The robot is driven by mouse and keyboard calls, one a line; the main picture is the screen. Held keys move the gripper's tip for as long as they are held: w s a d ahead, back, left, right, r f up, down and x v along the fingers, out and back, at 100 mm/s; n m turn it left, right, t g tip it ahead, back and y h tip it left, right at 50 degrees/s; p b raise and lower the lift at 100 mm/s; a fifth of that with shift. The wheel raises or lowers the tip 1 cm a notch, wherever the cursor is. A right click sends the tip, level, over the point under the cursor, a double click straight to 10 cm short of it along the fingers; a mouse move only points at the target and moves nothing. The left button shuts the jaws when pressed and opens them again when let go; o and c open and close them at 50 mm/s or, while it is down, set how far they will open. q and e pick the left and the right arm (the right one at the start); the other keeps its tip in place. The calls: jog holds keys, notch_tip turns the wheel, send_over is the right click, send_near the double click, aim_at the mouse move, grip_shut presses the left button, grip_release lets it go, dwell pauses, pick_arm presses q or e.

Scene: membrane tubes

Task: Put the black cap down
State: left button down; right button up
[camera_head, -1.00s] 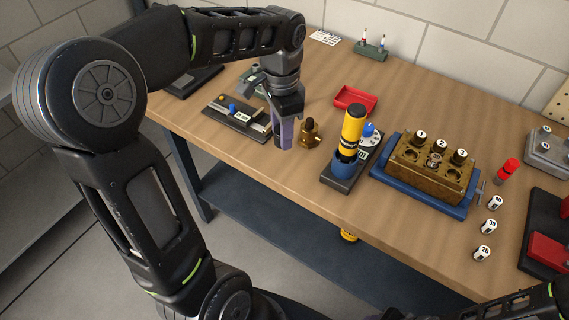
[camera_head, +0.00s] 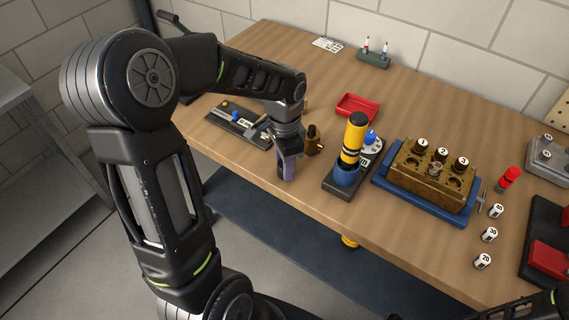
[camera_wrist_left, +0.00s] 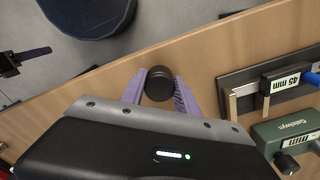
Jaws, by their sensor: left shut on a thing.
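My left gripper (camera_head: 287,168) is at the front edge of the workbench, left of the black and yellow tube, with its fingers pointing down. In the left wrist view its purple fingers (camera_wrist_left: 159,88) are shut on the black cap (camera_wrist_left: 158,83), which shows as a dark round piece between them. The head view does not show the cap, as the fingers hide it. Whether the cap touches the bench top (camera_wrist_left: 215,55) is not clear.
A gauge board (camera_head: 238,123) lies to the left. A brass block (camera_head: 410,176) with numbered caps sits on a blue tray (camera_head: 389,192).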

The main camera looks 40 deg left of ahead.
pick_arm(q)
jog(key=shift+f, duration=0.25)
jog(key=shift+f, duration=0.2)
jog(key=c, duration=0.9)
grip_release()
jog(key=shift+r, duration=0.2)
notch_tip(320, 180, up, 12)
jog(key=shift+r+b, duration=0.1)
jog(key=shift+b, duration=0.2)
